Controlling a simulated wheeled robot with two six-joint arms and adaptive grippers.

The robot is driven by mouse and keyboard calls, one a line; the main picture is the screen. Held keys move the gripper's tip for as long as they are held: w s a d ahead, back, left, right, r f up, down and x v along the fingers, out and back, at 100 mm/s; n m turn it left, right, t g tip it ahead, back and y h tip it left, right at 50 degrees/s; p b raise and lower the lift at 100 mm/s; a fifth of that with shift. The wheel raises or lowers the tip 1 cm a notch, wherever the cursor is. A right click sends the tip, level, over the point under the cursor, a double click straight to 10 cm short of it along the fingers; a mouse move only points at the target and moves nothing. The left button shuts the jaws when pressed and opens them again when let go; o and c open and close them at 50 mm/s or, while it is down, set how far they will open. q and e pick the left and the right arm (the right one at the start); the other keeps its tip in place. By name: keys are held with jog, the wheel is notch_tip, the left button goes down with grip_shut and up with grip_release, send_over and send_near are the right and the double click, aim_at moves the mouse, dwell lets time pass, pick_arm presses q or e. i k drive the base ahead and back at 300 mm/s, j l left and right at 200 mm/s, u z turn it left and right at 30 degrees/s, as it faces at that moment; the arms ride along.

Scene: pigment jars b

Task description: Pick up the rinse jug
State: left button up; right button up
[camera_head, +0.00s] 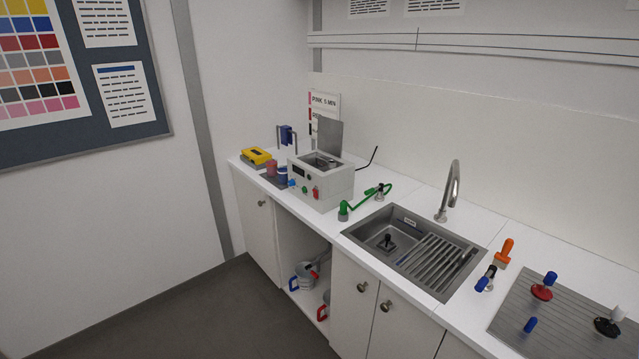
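No jug stands plainly on the counter. In the open bay under the counter, a grey metal vessel with a blue handle (303,276) sits on a shelf, with a red part at its upper right. Below it, a second grey vessel with a red handle (324,306) is partly cut off by the cabinet side. Both look like jugs or pots, and I cannot tell which is the rinse jug. Neither of my grippers is in view.
The white counter (405,203) carries a grey bath unit (322,181), a green-handled tool (365,203), a steel sink (384,245) with a tap (451,190), and a ribbed mat (560,325) with coloured-handled tools. Closed cabinet doors (352,305) flank the bay. The floor (225,315) in front is clear.

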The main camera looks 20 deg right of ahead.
aim_at(306, 282)
jog(key=i+j+z, duration=0.15)
jog(key=i, duration=0.5)
jog(key=i+j+z, duration=0.15)
jog(key=i+j, duration=0.25)
jog(key=i, duration=0.2)
jog(key=i+j+z, duration=0.15)
jog(key=i+j, duration=0.25)
jog(key=i, duration=0.2)
jog(key=i+j+z, duration=0.15)
jog(key=i+j, duration=0.3)
jog(key=i, duration=0.1)
